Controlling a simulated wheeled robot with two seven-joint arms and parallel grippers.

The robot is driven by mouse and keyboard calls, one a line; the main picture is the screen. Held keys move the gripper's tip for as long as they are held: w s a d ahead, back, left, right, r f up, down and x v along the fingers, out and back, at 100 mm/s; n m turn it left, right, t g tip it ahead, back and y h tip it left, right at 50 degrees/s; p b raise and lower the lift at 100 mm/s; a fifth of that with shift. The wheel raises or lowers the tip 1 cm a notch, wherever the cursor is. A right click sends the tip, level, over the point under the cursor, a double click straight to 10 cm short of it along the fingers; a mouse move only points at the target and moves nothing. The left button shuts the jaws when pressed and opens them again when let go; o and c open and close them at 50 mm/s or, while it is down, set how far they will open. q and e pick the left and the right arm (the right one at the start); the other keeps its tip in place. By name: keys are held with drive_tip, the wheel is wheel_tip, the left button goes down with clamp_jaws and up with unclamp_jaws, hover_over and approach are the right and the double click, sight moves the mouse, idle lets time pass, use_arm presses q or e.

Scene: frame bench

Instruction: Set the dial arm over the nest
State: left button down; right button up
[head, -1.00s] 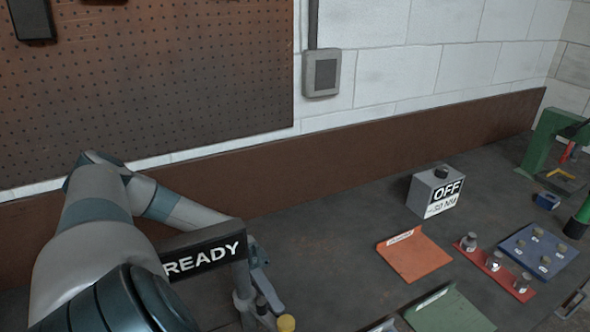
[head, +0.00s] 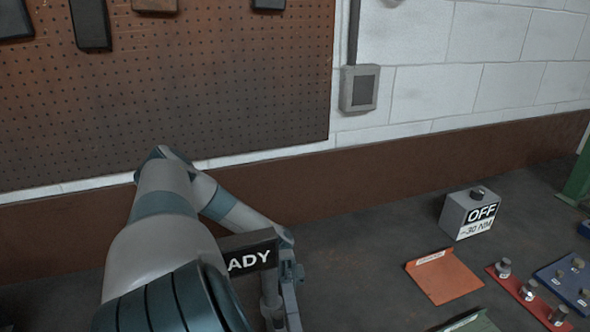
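I cannot make out the dial arm or the nest in the head view. A dark sign (head: 250,258) reads "ADY", its left part hidden behind my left arm. A grey upright post (head: 271,290) stands below the sign, and its foot is cut off by the bottom edge. My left gripper (head: 290,290) is at the end of the arm, close beside the post at the right. Its fingers are too small and overlapped to tell whether they are open or shut, or whether they touch the post. My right gripper is not in view.
A grey box (head: 461,217) marked "OFF" and "~30 NM" stands on the bench at the right. Before it lie an orange tray (head: 444,276), a red strip (head: 515,287) with metal knobs and a blue block (head: 567,277). The bench between post and orange tray is clear.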

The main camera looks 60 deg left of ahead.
use_arm(q)
drive_tip(key=shift+a, duration=0.15)
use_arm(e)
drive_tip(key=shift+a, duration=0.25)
